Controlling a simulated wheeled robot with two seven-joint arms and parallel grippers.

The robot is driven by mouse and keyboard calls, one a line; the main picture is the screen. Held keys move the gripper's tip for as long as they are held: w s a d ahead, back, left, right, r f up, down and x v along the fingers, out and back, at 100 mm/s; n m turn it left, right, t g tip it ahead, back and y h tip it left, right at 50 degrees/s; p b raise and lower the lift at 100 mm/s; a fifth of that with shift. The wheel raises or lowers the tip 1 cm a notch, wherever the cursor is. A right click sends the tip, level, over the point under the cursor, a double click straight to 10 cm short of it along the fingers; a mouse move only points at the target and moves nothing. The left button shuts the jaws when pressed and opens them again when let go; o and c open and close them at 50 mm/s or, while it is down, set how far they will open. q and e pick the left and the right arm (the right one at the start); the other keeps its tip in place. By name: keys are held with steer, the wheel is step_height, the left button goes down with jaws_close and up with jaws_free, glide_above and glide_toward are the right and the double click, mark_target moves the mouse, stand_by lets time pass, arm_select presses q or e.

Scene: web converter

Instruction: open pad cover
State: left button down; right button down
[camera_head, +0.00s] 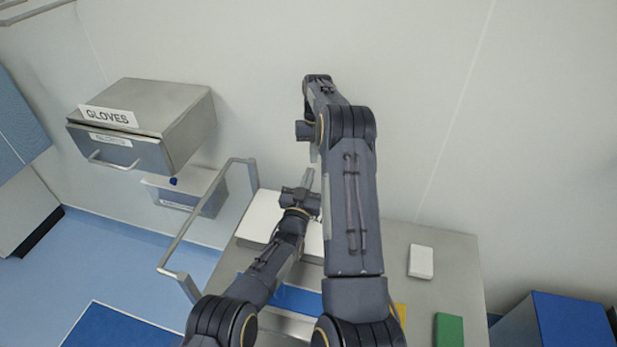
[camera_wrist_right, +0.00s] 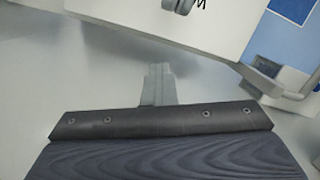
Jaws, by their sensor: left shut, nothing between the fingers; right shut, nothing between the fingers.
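A white box-like object (camera_head: 262,217) lies on the steel table, behind my left forearm. It may be the pad cover, but my arms hide much of it, so I cannot tell if a lid is shut or raised. My left gripper (camera_head: 308,179) is shut and empty, above this white object. My right gripper (camera_head: 313,153) is shut and empty, just above the left one in the picture, near the wall. In the right wrist view its shut fingers (camera_wrist_right: 157,84) point toward a white panel (camera_wrist_right: 190,22) with partly cut-off dark lettering.
The steel table (camera_head: 452,275) holds a white block (camera_head: 421,262), a green block (camera_head: 449,330) and a partly hidden yellow piece (camera_head: 400,314). A metal rail (camera_head: 205,215) stands at the table's left. A GLOVES drawer box (camera_head: 150,115) and a bin (camera_head: 187,190) are at the wall.

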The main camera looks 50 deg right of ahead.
stand_by(0.4)
steer(key=c, duration=1.2)
jaws_free()
steer(key=shift+o, duration=0.2)
